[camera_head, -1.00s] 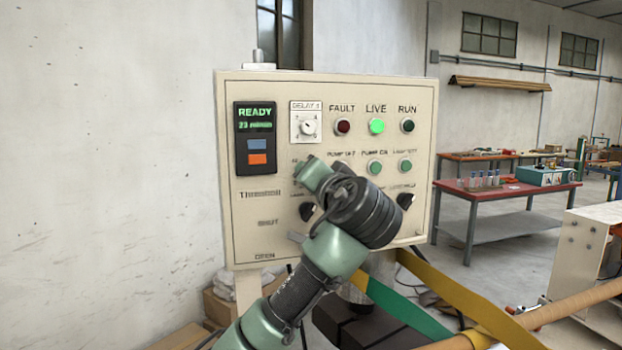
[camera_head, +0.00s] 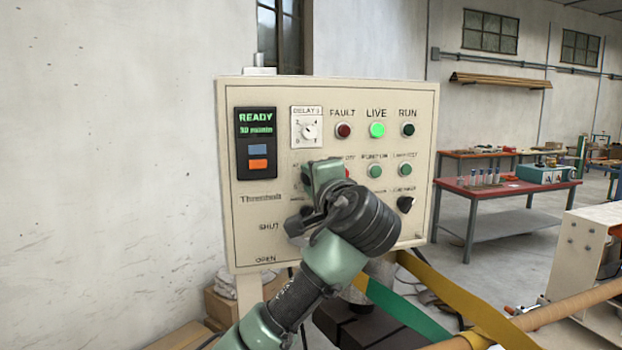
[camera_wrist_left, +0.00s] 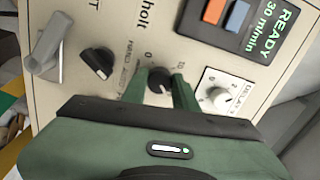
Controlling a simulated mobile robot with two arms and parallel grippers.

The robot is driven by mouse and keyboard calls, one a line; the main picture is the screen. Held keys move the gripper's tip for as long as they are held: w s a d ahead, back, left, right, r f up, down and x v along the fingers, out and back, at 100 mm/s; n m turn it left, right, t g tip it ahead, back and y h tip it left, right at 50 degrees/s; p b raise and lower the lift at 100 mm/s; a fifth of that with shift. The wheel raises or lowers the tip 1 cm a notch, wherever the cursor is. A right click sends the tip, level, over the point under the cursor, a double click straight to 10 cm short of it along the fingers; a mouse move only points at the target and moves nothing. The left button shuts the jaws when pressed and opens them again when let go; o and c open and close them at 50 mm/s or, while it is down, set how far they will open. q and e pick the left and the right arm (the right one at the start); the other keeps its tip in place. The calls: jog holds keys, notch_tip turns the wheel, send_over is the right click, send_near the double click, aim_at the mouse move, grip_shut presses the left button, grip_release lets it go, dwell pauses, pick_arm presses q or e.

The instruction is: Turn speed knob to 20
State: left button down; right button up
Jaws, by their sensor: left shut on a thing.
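The cream control panel (camera_head: 250,215) faces me. My left gripper (camera_wrist_left: 160,88) is shut on a small dark knob (camera_wrist_left: 159,77), one green finger on each side. In the wrist view a "0" mark is beside this knob; its other scale marks are too small or hidden. In the head view my left gripper (camera_head: 312,180) is against the panel below the delay dial and hides the knob. The display (camera_head: 256,142) is lit with READY; in the wrist view the display (camera_wrist_left: 250,22) reads 30 m/min. My right gripper is not in view.
The delay dial (camera_head: 307,128) is just above the gripper. A dark selector knob (camera_wrist_left: 97,64) and a grey lever (camera_wrist_left: 46,48) are close by. Fault, live and run lamps line the top; the live lamp (camera_head: 377,130) is green. A red-topped table (camera_head: 510,188) stands behind right.

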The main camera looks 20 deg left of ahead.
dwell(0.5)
pick_arm(q)
jog(key=c, duration=1.1)
grip_release()
jog(key=shift+d, duration=0.1)
jog(key=b+v, duration=0.3)
jog(key=v, duration=0.4)
jog(key=shift+s+d+b, duration=0.2)
jog(key=shift+s+b, duration=0.1)
